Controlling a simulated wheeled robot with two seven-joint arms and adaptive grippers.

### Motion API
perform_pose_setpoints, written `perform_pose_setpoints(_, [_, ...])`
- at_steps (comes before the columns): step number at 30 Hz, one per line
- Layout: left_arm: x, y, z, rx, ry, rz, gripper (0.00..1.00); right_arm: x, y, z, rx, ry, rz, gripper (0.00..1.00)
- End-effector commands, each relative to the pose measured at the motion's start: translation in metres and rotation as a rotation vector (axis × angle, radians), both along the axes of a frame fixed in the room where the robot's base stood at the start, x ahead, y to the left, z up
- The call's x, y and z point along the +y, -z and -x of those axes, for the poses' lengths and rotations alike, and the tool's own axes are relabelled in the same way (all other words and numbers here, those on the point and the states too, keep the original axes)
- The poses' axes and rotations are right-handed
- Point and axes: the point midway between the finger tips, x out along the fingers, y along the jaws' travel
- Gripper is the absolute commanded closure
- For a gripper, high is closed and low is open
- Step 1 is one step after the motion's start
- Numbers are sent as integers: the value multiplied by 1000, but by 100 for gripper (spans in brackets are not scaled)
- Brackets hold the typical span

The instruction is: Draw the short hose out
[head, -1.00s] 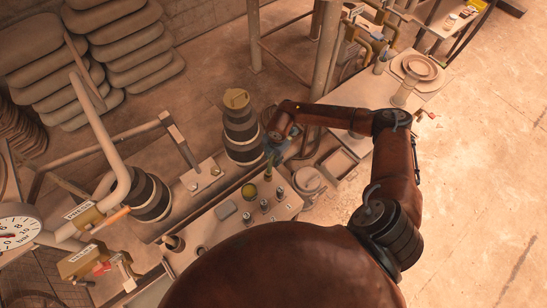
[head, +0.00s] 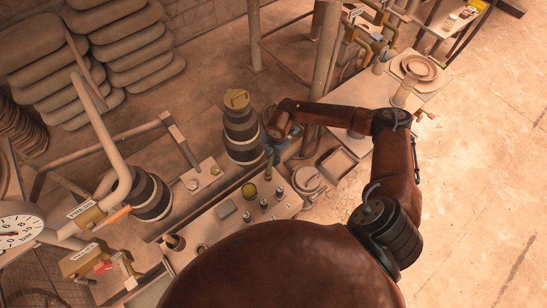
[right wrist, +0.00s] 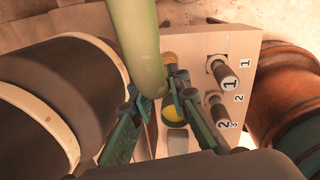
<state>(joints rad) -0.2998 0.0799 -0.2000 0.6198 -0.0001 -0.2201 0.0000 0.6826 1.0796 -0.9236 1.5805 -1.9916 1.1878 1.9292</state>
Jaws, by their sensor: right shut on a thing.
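The short hose shows as a pale green tube (right wrist: 140,42) in the right wrist view, running down from the top edge to between my fingers. My right gripper (right wrist: 160,99) is shut on it, one dark green finger on each side. In the head view my right gripper (head: 272,152) is over the far end of a beige block (head: 230,228), beside a dark banded cylinder. A small green length of hose (head: 268,170) shows just below it there. Whether the hose's lower end touches the block is hidden. My left gripper is not in view.
The dark banded cylinder (head: 240,128) stands close left of the gripper. Several pegs (head: 263,203) and a yellow-rimmed round opening (head: 249,190) are on the block. A round pot (head: 306,179) and a shallow tray (head: 337,164) lie to the right. Open floor is farther right.

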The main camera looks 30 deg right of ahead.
Motion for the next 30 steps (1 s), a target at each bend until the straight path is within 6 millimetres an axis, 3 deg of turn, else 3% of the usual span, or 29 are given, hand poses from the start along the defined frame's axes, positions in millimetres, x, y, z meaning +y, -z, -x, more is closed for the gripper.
perform_pose_setpoints(30, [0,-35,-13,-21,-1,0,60,1,-42,-1,-3,-1,-3,100])
